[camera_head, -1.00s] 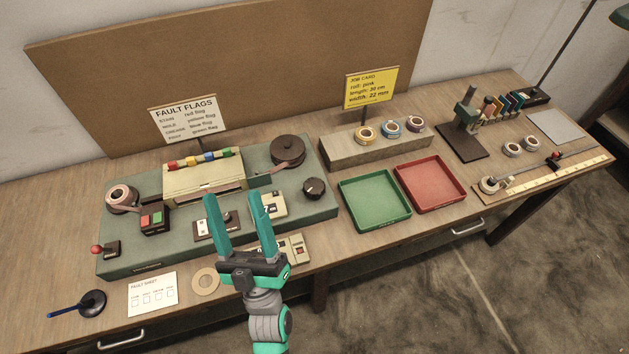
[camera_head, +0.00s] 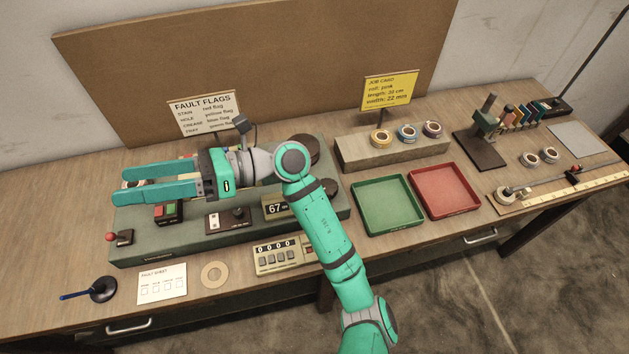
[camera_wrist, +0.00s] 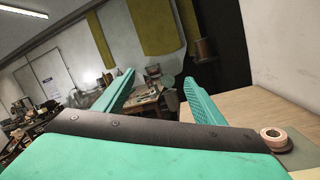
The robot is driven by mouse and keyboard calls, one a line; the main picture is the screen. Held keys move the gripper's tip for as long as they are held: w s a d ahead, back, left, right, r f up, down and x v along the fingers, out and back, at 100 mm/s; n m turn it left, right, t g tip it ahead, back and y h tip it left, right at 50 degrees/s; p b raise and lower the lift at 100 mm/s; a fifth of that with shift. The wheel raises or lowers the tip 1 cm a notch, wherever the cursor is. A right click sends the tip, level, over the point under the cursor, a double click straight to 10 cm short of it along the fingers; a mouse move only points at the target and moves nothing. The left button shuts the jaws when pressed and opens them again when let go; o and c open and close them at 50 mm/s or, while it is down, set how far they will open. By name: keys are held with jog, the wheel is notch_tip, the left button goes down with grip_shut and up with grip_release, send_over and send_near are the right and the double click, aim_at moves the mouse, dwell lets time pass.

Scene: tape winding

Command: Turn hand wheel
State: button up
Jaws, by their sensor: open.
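A dark round knob (camera_head: 330,187), possibly the hand wheel, sits at the right end of the green machine base (camera_head: 165,250), partly hidden by my arm. Behind it is a dark reel (camera_head: 314,148), mostly covered by my arm. My gripper (camera_head: 124,184) is open and empty, its fingers pointing left above the left part of the machine, well away from the knob. The fingers also show in the wrist view (camera_wrist: 160,77), with nothing between them. A pink tape roll (camera_wrist: 273,137) is at the right of the wrist view. My arm hides much of the machine's middle.
A display reading 67 (camera_head: 277,207) and a counter box (camera_head: 280,258) are near my arm. Left are a red-knobbed lever (camera_head: 118,237) and red-green buttons (camera_head: 168,211). Green (camera_head: 362,225) and red (camera_head: 475,203) trays stand right. The fault flags sign (camera_head: 205,112) stands behind.

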jog(key=w+d+f+n+t+h, duration=0.1)
jog(key=w+d+f+t+h, duration=0.1)
jog(key=w+f+h, duration=0.3)
jog(key=m+t+h, duration=0.1)
jog(key=t+h, duration=0.5)
jog(key=h, duration=0.8)
send_near(328, 186)
notch_tip(328, 186, down, 8)
jog(key=shift+s+d+f, duration=0.1)
jog(key=shift+d+f, duration=0.05)
jog(key=shift+f, duration=0.1)
jog(key=shift+c, duration=0.5)
jog(key=c, duration=1)
